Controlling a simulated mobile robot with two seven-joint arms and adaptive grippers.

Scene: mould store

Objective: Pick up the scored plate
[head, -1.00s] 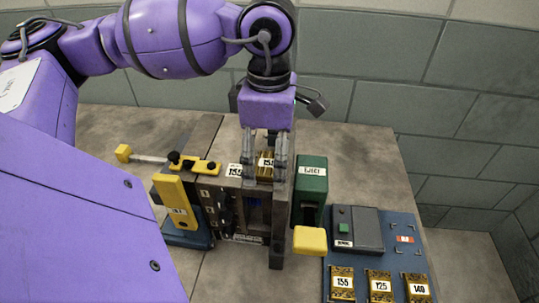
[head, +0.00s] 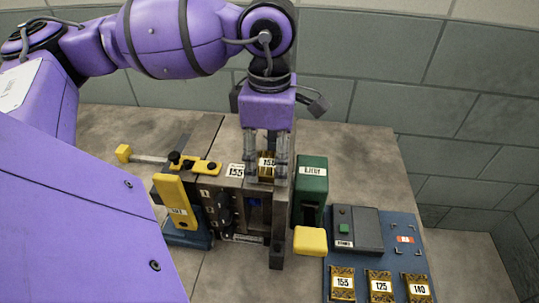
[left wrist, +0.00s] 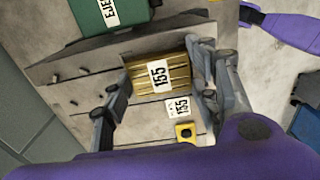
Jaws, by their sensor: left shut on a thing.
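In the left wrist view the fingers (left wrist: 158,76) flank the plate's two ends. I cannot tell whether the plate is clear of the fixture. My right gripper is out of view.
A green EJECT block (head: 311,176) stands close right of the gripper, with a yellow pad (head: 310,241) in front. A blue board (head: 398,262) at the right bears three gold labelled blocks and a grey box. Yellow levers (head: 176,203) stand left of the fixture.

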